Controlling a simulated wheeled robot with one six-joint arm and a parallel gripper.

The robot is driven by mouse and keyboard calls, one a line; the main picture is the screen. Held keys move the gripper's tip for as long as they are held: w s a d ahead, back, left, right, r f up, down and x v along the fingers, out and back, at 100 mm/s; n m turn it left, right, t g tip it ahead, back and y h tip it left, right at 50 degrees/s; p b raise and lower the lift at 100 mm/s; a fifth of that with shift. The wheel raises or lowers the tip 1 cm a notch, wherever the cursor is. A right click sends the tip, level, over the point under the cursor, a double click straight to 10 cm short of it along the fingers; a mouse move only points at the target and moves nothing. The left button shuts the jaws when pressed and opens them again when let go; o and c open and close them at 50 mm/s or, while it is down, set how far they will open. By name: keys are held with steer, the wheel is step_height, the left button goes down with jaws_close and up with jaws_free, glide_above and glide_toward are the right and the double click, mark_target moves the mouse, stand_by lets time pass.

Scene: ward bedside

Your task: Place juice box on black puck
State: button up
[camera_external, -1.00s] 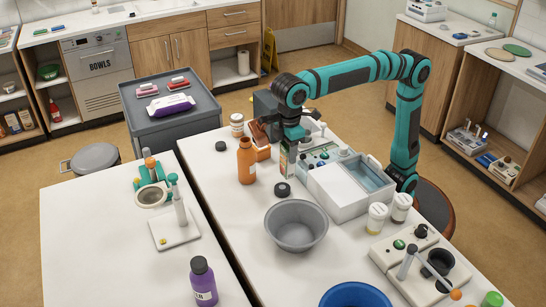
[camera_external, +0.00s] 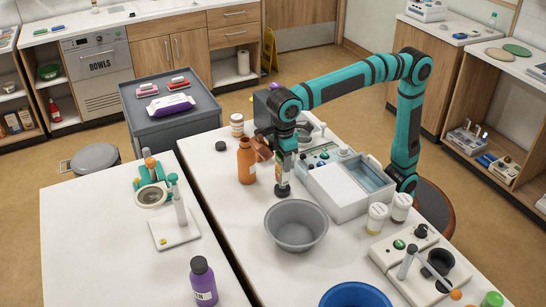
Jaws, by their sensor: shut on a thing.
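My gripper (camera_external: 284,148) is shut on the juice box (camera_external: 282,169), a small upright carton partly hidden by the fingers. The black puck (camera_external: 282,191) lies on the white table directly below the box. The box's lower end is right at the puck's top; I cannot tell whether they touch. A second small black disc (camera_external: 220,146) lies farther back on the left.
An orange bottle (camera_external: 246,165) stands just left of my gripper, with a white jar (camera_external: 237,124) behind it. A white machine (camera_external: 338,190) stands close on the right. A grey bowl (camera_external: 296,228) is in front of the puck.

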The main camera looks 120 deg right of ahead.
steer(key=shift+f, duration=1.15)
steer(key=o, duration=1.1)
steer(key=shift+f, duration=0.1)
